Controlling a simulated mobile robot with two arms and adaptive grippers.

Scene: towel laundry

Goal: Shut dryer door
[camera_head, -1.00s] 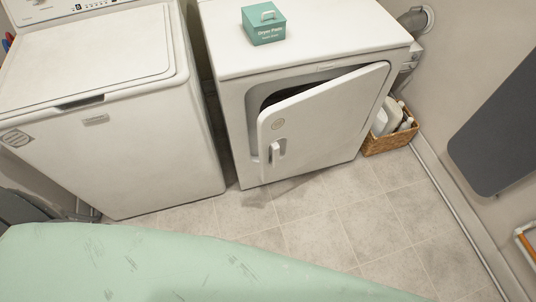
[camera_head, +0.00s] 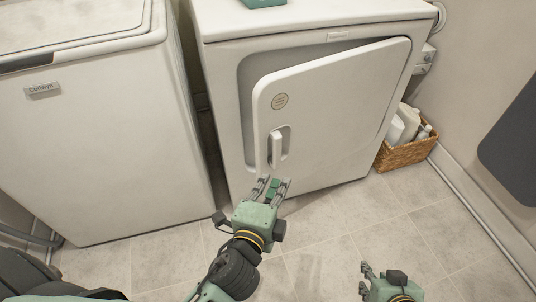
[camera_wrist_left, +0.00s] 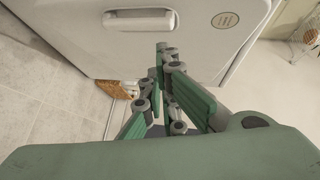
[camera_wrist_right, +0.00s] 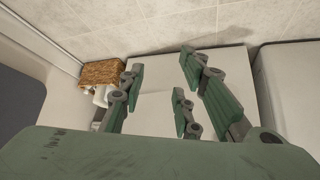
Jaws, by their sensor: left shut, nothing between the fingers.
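The dryer door (camera_head: 335,95) is white and stands partly open, hinged on its right side, with a gap along its left edge. Its handle (camera_head: 276,148) is a vertical white bar at the lower left of the door. It also shows in the left wrist view (camera_wrist_left: 140,20). The dryer (camera_head: 222,85) is behind the door. My left gripper (camera_head: 272,184) is shut and empty, just below the handle and in front of the door's lower left corner. My right gripper (camera_wrist_right: 158,62) has its fingers apart and empty; in the head view it is low, right of centre.
A white washer (camera_head: 95,130) stands to the left. A wicker basket with bottles (camera_head: 408,152) sits on the floor right of the dryer. A teal box (camera_head: 263,3) is on the dryer top. The tiled floor (camera_head: 350,225) in front is clear.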

